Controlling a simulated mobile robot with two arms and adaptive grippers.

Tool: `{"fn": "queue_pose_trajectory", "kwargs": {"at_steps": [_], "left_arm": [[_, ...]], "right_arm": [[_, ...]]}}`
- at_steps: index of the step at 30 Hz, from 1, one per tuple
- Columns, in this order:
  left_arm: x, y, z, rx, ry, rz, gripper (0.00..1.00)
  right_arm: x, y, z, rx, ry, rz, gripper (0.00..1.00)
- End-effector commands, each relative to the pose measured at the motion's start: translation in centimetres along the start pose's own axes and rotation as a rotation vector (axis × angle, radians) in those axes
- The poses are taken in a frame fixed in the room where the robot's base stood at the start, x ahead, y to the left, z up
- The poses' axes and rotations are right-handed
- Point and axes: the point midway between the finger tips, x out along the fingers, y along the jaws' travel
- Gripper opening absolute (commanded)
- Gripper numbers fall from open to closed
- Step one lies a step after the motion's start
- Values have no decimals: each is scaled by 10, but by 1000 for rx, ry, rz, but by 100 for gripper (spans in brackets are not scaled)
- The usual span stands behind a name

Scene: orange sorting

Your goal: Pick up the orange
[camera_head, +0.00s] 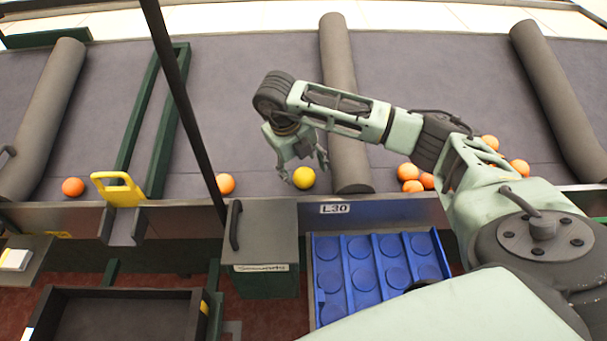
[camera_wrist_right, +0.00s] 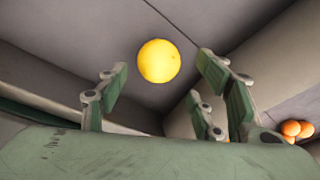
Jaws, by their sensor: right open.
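Several oranges lie along the front edge of the grey sorting surface. A yellow-orange fruit (camera_head: 304,177) lies just left of the middle roller, and it shows in the right wrist view (camera_wrist_right: 159,61) beyond the open fingers. An orange one (camera_head: 225,184) lies to its left, and another (camera_head: 73,187) at the far left. My right gripper (camera_head: 304,166) is open and empty, close above the yellow fruit; I cannot tell whether it touches. In the right wrist view its fingers (camera_wrist_right: 165,95) are spread below the fruit. My left gripper is not in view.
A grey roller (camera_head: 346,100) stands right of the yellow fruit. Several oranges (camera_head: 411,186) lie beyond it, partly behind my right arm. A blue tray (camera_head: 330,283) with round recesses, seen empty, sits below the front ledge. A dark post (camera_head: 180,90) crosses the left side.

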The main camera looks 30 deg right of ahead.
Motion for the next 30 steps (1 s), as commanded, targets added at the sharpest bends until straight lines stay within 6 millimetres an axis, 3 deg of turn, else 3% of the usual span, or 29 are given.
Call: {"fn": "queue_pose_trajectory", "kwargs": {"at_steps": [8,17,30], "left_arm": [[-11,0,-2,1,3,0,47],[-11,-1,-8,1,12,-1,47],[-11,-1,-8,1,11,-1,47]], "right_arm": [[38,6,2,0,2,0,60],[43,6,2,-1,0,0,60],[42,6,2,-1,0,0,21]]}}
